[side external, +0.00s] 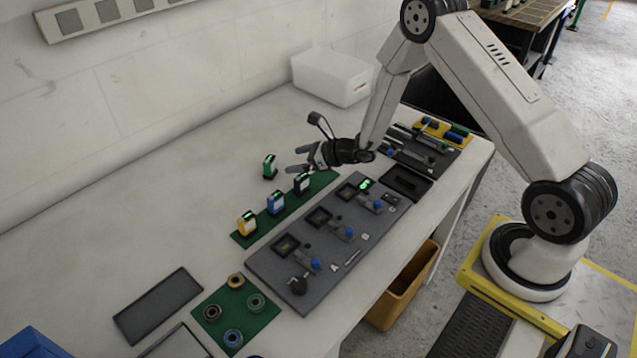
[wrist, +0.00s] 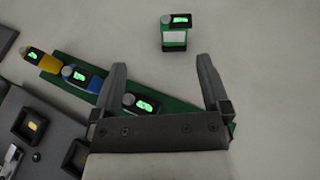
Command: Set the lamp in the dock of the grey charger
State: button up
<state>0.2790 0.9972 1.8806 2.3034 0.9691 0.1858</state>
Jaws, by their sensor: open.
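A green lamp (side external: 270,166) with a lit green display stands alone on the white bench, just behind the green strip; it also shows in the wrist view (wrist: 174,40). Yellow (side external: 247,223), blue (side external: 276,203) and dark (side external: 302,184) lamps stand in a row on the strip. The grey charger panel (side external: 274,268) lies in front, with three square docks; the near dock (side external: 286,245) looks empty. My gripper (side external: 296,158) is open and empty above the bench and strip. In the wrist view, its fingers (wrist: 160,62) point toward the green lamp, which is beyond their tips.
The green strip (side external: 325,179) runs behind the panel. A green mat (side external: 262,327) with several rings and a dark flat plate (side external: 158,305) lie at the front left. A white bin (side external: 332,77) stands at the back. Bench behind the green lamp is clear.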

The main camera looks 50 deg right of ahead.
aim_at(263, 163)
jog(key=shift+w+d+f+m+t+h, duration=0.3)
jog(key=shift+d+m+t+h, duration=0.1)
jog(key=shift+d+m, duration=0.2)
jog(key=shift+x, duration=3.4)
jog(key=shift+a, duration=0.1)
jog(key=shift+x, duration=2.6)
jog(key=shift+s, duration=0.1)
grip_shut()
